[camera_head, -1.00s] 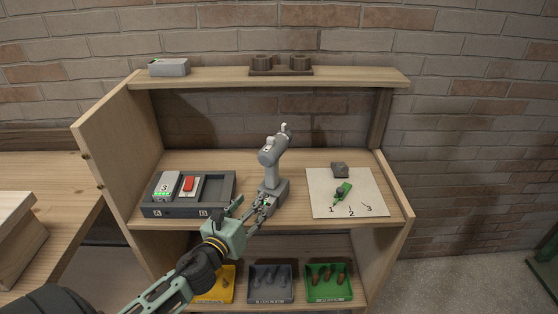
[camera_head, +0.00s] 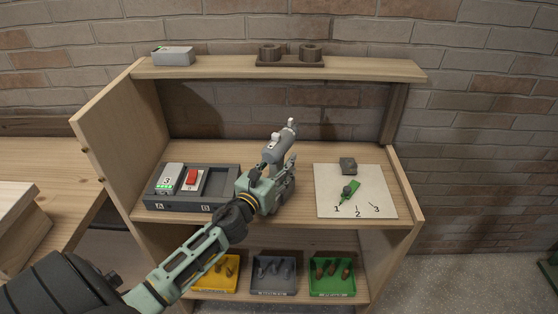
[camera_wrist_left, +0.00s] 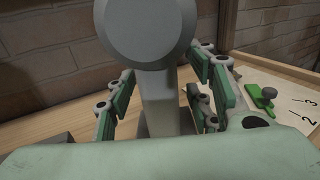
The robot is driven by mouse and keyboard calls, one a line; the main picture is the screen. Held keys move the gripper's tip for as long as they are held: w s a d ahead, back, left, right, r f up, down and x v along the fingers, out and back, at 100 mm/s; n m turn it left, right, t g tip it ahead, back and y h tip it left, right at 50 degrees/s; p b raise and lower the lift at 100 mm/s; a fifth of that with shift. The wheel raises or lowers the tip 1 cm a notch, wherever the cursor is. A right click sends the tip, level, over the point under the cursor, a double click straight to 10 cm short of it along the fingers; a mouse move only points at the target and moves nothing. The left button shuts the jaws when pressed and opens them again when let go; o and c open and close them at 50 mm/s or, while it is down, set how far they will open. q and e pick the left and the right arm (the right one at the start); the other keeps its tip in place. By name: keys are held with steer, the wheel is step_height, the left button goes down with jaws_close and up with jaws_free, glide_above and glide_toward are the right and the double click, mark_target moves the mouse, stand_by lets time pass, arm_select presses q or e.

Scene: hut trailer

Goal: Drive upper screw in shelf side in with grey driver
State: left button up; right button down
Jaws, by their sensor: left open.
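The grey driver (camera_head: 277,149) stands upright on the middle shelf, its head tilted up to the right. My left gripper (camera_head: 288,172) is at the driver's handle, with its wrist in front of the lower part. In the left wrist view, the open fingers (camera_wrist_left: 160,98) stand on both sides of the driver's grey handle (camera_wrist_left: 157,85); I cannot see them pressing on it. The shelf's left side board (camera_head: 112,135) has small dark screw spots near its front edge; which is the upper screw (camera_head: 85,150) is hard to make out. My right gripper is not in view.
A dark tray (camera_head: 222,178) with a grey and a red-marked block stands left of the driver. A white numbered board (camera_head: 380,190) with a green piece (camera_head: 350,188) lies right. Yellow, grey and green bins (camera_head: 332,291) stand on the lower shelf. The top shelf (camera_head: 370,68) overhangs behind.

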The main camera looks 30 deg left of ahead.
arm_select(q)
jaws_close()
stand_by(0.5)
steer(key=shift+w+r, duration=0.15)
steer(key=shift+r, duration=0.05)
stand_by(0.3)
